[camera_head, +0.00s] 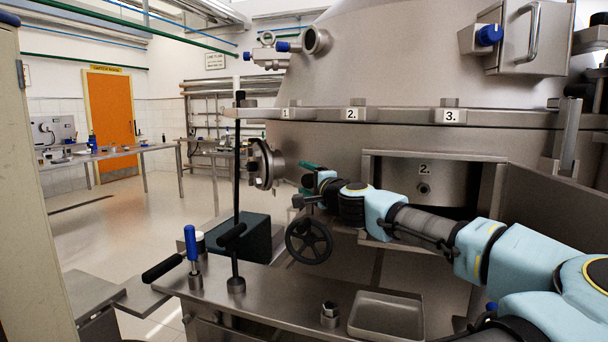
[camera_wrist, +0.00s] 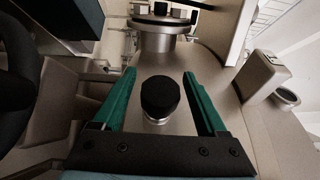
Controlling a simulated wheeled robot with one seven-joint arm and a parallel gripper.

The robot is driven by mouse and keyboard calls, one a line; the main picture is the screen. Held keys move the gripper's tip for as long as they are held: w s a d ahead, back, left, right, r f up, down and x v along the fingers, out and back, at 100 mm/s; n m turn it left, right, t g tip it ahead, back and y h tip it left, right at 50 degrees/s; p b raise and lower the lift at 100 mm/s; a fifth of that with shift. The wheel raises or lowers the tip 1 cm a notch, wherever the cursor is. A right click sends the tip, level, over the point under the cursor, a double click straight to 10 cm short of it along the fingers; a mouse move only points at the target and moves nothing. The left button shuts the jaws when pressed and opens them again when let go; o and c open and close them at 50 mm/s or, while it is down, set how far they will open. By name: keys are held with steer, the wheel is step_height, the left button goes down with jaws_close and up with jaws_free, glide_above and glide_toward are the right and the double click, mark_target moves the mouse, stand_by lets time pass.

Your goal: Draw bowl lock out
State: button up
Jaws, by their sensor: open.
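My gripper (camera_head: 303,178) reaches left along the machine's side, with its green fingers near the round side flange. In the wrist view my gripper (camera_wrist: 159,76) has its fingers spread apart. A round black knob (camera_wrist: 160,95) on a short metal stem stands between them, with a visible gap on both sides; it appears to be the bowl lock. Neither finger appears to touch it. In the head view I cannot make out the knob clearly behind my gripper and wrist.
The round side flange (camera_head: 263,163) and black handwheel (camera_head: 309,241) are close to my gripper. A tall black rod (camera_head: 237,190), blue-handled tool (camera_head: 191,245), metal fitting (camera_head: 329,314) and shallow tray (camera_head: 386,318) are on the bench in front.

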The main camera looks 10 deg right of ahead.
steer(key=shift+w+a, duration=0.15)
steer(key=shift+w, duration=0.25)
jaws_close()
stand_by(0.4)
stand_by(0.8)
